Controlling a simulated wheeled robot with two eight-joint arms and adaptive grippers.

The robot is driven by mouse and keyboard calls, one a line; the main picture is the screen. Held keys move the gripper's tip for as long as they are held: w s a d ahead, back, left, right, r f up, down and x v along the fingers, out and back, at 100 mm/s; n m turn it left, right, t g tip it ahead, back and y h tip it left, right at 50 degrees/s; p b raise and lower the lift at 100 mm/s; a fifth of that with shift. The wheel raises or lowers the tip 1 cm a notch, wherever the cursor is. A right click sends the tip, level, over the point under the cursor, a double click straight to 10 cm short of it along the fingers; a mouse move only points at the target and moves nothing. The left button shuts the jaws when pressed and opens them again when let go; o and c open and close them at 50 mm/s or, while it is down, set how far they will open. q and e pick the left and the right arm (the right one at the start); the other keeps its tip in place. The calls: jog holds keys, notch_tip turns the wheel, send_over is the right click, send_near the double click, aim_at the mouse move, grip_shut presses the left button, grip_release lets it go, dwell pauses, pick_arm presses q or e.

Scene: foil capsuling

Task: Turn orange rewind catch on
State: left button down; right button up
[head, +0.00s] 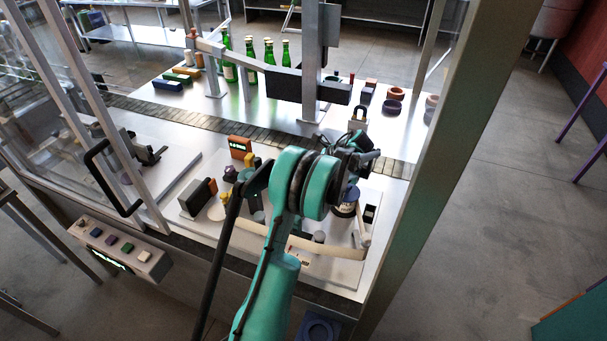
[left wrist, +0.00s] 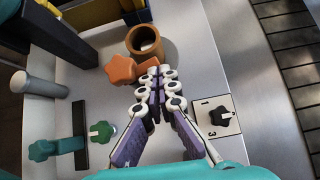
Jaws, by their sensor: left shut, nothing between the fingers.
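An orange lobed knob (left wrist: 121,70), which looks like the rewind catch, shows in the left wrist view just left of my fingertips. It stands in front of a brown hollow cylinder (left wrist: 146,42). My left gripper (left wrist: 154,78) is shut and empty, its tips beside the knob's right side; I cannot tell whether they touch it. In the head view my left gripper (head: 352,143) is over the back right part of the machine plate, partly hidden by my own teal arm. I cannot make out the orange knob there. My right gripper is not in view.
A black knob on a numbered plate (left wrist: 220,116) sits right of the fingers. Green knobs (left wrist: 101,131) (left wrist: 42,150) and a grey post (left wrist: 38,84) are to the left. A slatted conveyor (head: 190,122) runs behind. A metal frame post (head: 425,150) stands at right.

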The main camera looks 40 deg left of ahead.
pick_arm(q)
jog(key=shift+a+b, duration=0.8)
jog(key=shift+a, duration=0.3)
dwell(0.6)
jog(key=shift+s, duration=0.1)
dwell(0.9)
